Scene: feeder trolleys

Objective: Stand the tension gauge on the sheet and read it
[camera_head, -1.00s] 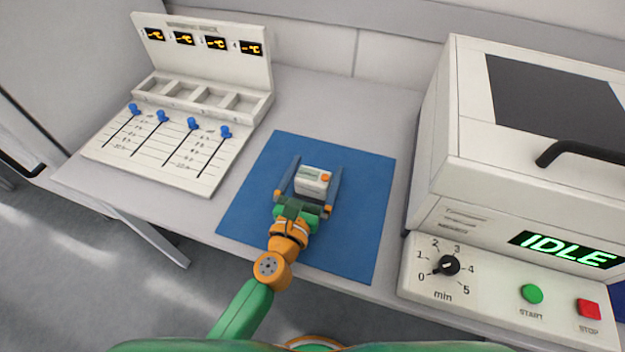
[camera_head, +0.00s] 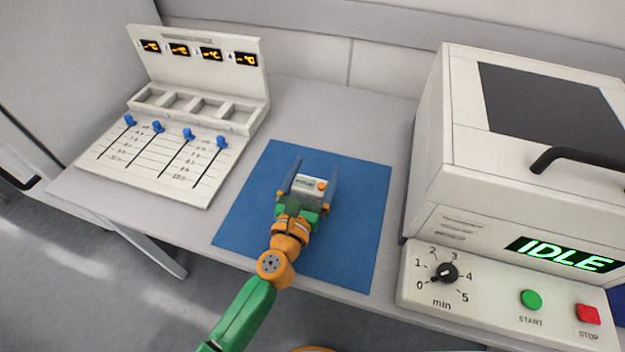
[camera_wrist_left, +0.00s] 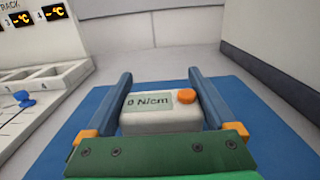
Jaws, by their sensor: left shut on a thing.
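The tension gauge (camera_head: 308,187) is a small white box with a grey display and an orange button, on the blue sheet (camera_head: 355,225). It also shows in the left wrist view (camera_wrist_left: 160,122), upright, its display facing up toward the camera and reading what looks like "0 N/cm". My left gripper (camera_head: 316,166) is shut on the gauge, one finger along each side, the fingertips reaching past its far edge. Its fingers also show in the left wrist view (camera_wrist_left: 160,73). The gauge's underside is hidden, so I cannot tell whether it touches the sheet. My right gripper is not in view.
A white rack (camera_head: 195,50) with several temperature displays, empty bays and blue sliders stands at the left. A white machine (camera_head: 440,215) showing "IDLE", with a dial and START and STOP buttons, stands at the right. The sheet around the gauge is clear.

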